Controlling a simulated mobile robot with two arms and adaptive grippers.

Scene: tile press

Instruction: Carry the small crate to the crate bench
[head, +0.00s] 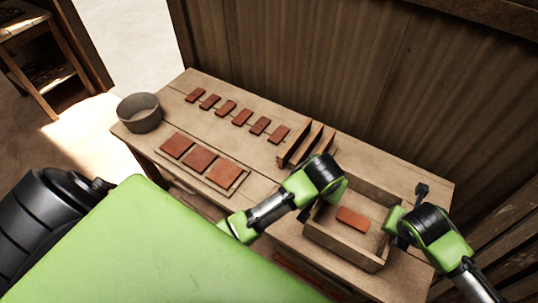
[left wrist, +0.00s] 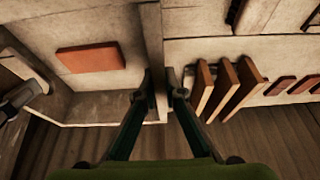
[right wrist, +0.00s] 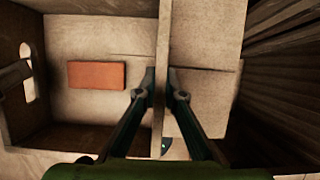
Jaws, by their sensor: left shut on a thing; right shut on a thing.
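The small crate (head: 346,250) is a wooden box at the right end of the long table, with one red tile (head: 352,219) lying flat inside. My left gripper (left wrist: 166,88) is shut on the crate's left wall, and my right gripper (right wrist: 161,84) is shut on its right wall. In the head view my left gripper is mostly hidden behind its own wrist, and my right gripper (head: 396,222) shows at the crate's right side. The tile also shows in the left wrist view (left wrist: 90,58) and in the right wrist view (right wrist: 97,75). I cannot tell whether the crate touches the tabletop.
The table (head: 262,192) also holds a round grey bucket (head: 140,112), a row of several small tiles (head: 242,117), a tray with three larger tiles (head: 199,158) and upright wooden dividers (head: 300,147). A plank wall (head: 290,60) stands behind. Another wooden stand (head: 40,55) is at the far left.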

